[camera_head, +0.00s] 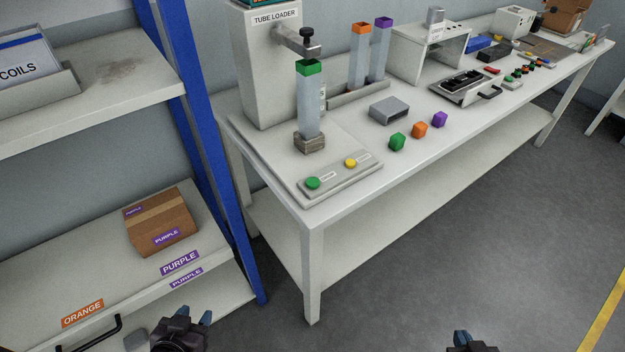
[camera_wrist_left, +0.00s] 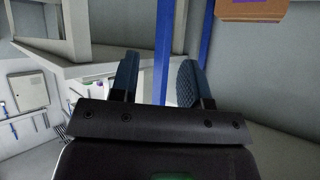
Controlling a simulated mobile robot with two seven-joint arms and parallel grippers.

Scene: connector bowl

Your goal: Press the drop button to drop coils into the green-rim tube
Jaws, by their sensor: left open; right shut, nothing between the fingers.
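The tube loader (camera_head: 272,66) stands at the near left end of the white table. The green-rim tube (camera_head: 309,100) stands upright in a block on its base, under the loader's arm. A green button (camera_head: 313,183) and a yellow button (camera_head: 351,163) sit on the base's front edge; their labels are too small to read. My left gripper (camera_head: 195,318) is low in front of the shelf, away from the loader. It is open and empty, as the left wrist view (camera_wrist_left: 160,80) also shows. My right gripper (camera_head: 462,338) is at the bottom edge, partly cut off, over the floor and shut.
An orange-rim tube (camera_head: 358,58) and a purple-rim tube (camera_head: 379,50) stand in a rack behind. Green (camera_head: 397,142), orange (camera_head: 420,130) and purple (camera_head: 439,119) pieces lie near the table's front edge. A shelf with a cardboard box (camera_head: 161,222) is left. The floor before the table is clear.

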